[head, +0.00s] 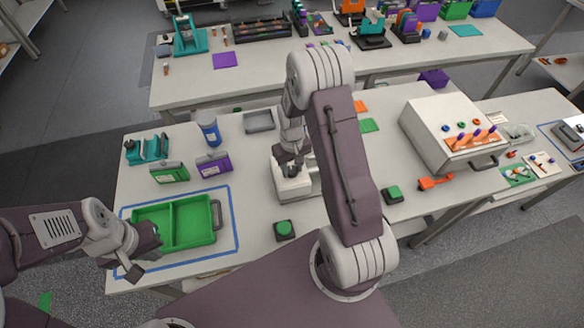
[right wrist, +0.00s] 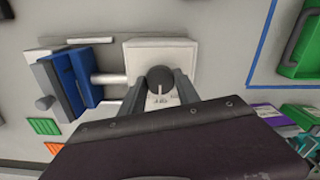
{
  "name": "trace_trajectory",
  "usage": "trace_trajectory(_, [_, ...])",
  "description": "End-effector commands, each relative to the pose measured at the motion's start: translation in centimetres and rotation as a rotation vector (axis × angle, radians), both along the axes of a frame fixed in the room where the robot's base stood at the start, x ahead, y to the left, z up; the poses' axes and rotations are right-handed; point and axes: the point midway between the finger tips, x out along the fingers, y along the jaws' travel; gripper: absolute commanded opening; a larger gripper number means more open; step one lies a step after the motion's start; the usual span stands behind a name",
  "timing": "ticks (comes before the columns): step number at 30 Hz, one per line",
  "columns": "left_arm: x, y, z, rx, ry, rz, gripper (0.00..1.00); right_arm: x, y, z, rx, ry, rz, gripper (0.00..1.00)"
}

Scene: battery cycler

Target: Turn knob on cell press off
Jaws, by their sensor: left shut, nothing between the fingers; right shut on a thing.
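The cell press is a white box (head: 290,188) on the table, partly hidden behind my right arm in the head view. In the right wrist view its white body (right wrist: 182,52) carries a round dark grey knob (right wrist: 160,77). White rods run from the body to a blue block with grey plates (right wrist: 70,82) at the left. My right gripper (right wrist: 160,92) is shut on the knob, one finger on each side; it also shows above the press in the head view (head: 291,168). My left gripper (head: 147,250) is shut and empty at the left side of the green tray.
The green two-part tray (head: 173,222) lies inside a blue taped outline. A green button box (head: 284,230) stands in front of the press, another (head: 393,195) to the right. A large white unit (head: 440,125) with orange clips stands further right. A blue-lidded jar (head: 209,128) is behind.

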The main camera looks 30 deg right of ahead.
Motion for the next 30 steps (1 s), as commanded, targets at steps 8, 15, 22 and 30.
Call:
trace_trajectory(8, [0.0,0.0,0.1,0.000,0.000,0.000,0.00,0.4,-0.1,0.3,-0.002,-0.013,0.002,0.00])
trace_trajectory(15, [0.0,0.0,0.1,0.000,0.000,0.000,0.00,0.3,-0.1,0.2,-0.002,-0.010,0.001,0.60])
trace_trajectory(22, [0.0,0.0,0.0,0.000,0.000,0.000,0.00,0.2,0.0,0.2,-0.001,-0.006,0.001,0.60])
trace_trajectory(30, [0.0,0.0,-1.3,0.000,0.000,0.000,0.00,0.3,-0.1,4.8,-0.003,-0.014,0.001,0.60])
